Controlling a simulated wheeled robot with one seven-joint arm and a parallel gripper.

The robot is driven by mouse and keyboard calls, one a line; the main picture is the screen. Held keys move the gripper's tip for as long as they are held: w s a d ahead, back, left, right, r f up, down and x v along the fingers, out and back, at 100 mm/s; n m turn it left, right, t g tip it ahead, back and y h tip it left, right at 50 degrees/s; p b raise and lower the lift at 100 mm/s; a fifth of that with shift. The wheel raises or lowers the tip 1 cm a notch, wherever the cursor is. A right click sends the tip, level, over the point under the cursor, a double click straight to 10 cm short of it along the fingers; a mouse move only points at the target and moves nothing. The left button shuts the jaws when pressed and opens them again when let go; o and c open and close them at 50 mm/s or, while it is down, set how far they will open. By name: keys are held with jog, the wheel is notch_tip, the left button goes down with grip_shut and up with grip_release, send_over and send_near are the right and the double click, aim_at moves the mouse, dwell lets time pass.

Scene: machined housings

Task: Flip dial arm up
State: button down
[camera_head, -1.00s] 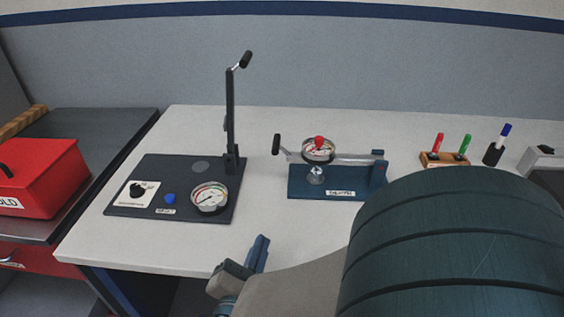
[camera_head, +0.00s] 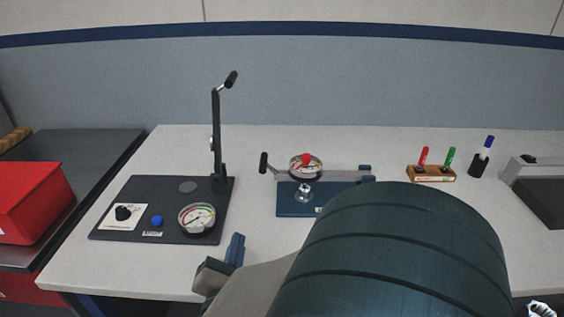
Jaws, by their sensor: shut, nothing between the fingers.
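A blue fixture base (camera_head: 292,208) stands on the table, partly hidden behind my arm. A grey metal dial arm (camera_head: 338,174) lies roughly level above it, with a round dial (camera_head: 304,168) with a red knob in its middle. Its black handle (camera_head: 263,163) sticks out at the left end. A silver stud (camera_head: 304,192) stands on the base below the dial. My gripper (camera_head: 236,248) is shut and empty over the table's front part, in front of and left of the blue fixture, apart from it.
A black plate (camera_head: 128,203) at left carries an upright lever (camera_head: 216,135), a gauge (camera_head: 197,218) and a blue button (camera_head: 156,221). A marker holder (camera_head: 432,175) and black cup (camera_head: 479,167) stand at right. A red box (camera_head: 30,203) is far left.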

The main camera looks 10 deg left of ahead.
jog(key=x, duration=1.3)
jog(key=shift+w+d+r+p, duration=0.15)
jog(key=shift+d+r+p, duration=0.15)
jog(key=shift+r, duration=0.3)
jog(key=shift+w+d+r+p, duration=0.2)
jog(key=shift+d+r, duration=0.15)
jog(key=shift+r, duration=0.3)
jog(key=shift+w+d+r, duration=0.2)
jog(key=shift+d+r, duration=0.05)
jog(key=shift+r, duration=0.1)
jog(key=shift+d+r, duration=0.1)
jog(key=shift+r, duration=0.1)
